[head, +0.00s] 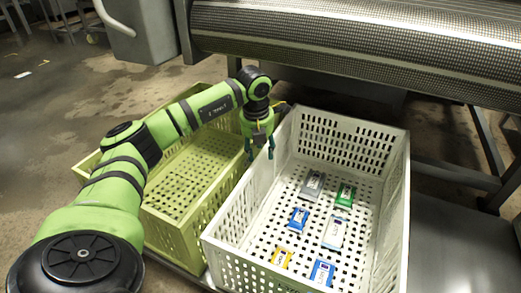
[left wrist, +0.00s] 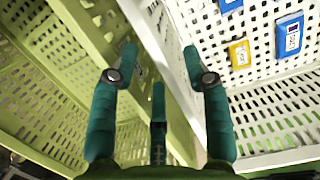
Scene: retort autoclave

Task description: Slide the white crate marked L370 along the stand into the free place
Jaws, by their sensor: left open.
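The white crate (head: 408,190) stands upright with several small coloured packets on its slotted floor. I cannot read a mark on it. My left gripper (head: 260,150) is open, pointing down at the crate's left wall. In the left wrist view its teal fingers (left wrist: 160,62) spread on either side of the white wall's rim (left wrist: 150,28), one towards the inside of the white crate and one towards the yellow-green crate. I cannot tell whether they touch the wall. My right gripper is out of view.
An empty yellow-green crate (head: 183,214) stands close against the white crate's left side. A bare grey surface (head: 455,225) lies to the right of the white crate. A large perforated metal cylinder (head: 370,40) runs across behind the crates.

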